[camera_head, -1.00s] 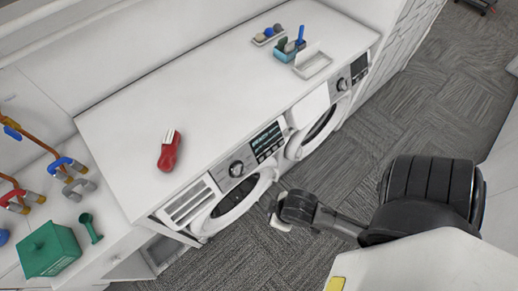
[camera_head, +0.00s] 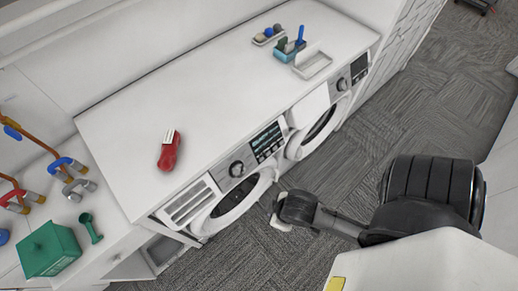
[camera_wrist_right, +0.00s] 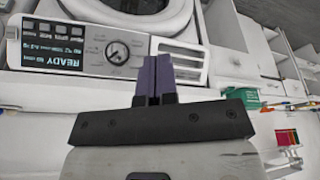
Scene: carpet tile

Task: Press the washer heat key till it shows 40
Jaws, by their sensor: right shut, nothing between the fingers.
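The nearer washer (camera_head: 240,200) stands under the white counter. Its panel has a round dial (camera_head: 236,169) and a dark display with keys (camera_head: 267,142). In the right wrist view the washer's display (camera_wrist_right: 45,54) reads READY in large letters; its smaller text is too small to read surely. The dial shows there too (camera_wrist_right: 118,51). My right gripper (camera_head: 276,208) is in front of the washer, apart from the panel. In the right wrist view its purple fingers (camera_wrist_right: 155,62) are shut and empty, seen just beside the dial. My left gripper is not in view.
A red tool (camera_head: 168,152) lies on the counter above the washer. A second machine (camera_head: 320,125) stands to the right. A green box (camera_head: 50,252) and faucet-like fittings are at left. The carpet in front is clear.

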